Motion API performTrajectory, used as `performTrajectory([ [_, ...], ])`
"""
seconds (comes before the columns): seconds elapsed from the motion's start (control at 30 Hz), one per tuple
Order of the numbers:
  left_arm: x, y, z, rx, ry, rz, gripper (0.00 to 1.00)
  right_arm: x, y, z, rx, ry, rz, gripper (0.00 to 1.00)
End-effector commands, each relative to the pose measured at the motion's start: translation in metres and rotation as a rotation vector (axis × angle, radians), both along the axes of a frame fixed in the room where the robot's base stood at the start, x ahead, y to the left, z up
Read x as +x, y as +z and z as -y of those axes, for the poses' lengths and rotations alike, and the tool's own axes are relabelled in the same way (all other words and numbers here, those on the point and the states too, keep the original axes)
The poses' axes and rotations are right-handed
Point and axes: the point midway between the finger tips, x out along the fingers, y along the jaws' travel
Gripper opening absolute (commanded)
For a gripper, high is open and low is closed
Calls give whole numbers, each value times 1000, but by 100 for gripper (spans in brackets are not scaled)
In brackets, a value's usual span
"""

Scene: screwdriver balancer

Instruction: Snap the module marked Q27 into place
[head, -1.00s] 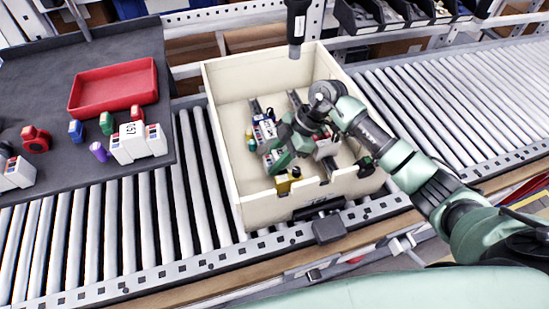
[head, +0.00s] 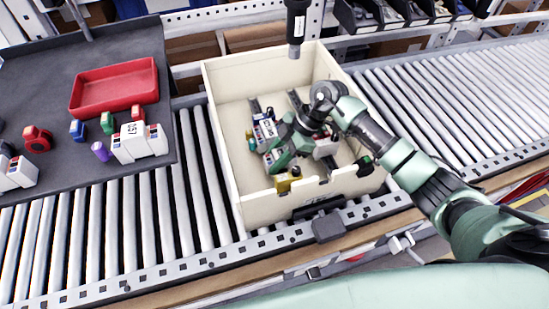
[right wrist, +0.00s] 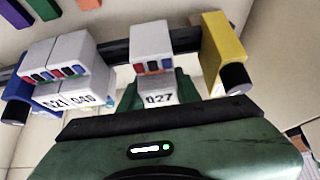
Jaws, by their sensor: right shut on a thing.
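The module marked Q27 (right wrist: 153,48) is a white block with red and blue ports, seen in the right wrist view. My right gripper (right wrist: 157,90) is shut on it, with green fingers at its sides. The module overlaps the dark rail (right wrist: 112,50); I cannot tell whether it is fully seated. My left gripper is not in view.
White modules (right wrist: 62,60) sit on the rail left of Q27, with a gap between. A yellow block with a black knob (right wrist: 222,48) is close on the right. The grey table (head: 40,90) holds a red tray (head: 115,108) and loose parts.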

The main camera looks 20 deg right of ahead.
Motion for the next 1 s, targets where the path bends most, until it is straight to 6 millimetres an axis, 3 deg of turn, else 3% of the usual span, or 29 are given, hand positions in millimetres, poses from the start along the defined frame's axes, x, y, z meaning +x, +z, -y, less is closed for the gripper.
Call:
performTrajectory([
  [1.0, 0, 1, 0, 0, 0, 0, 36, 0, -9, 0, 0, 1, -1, 0],
])
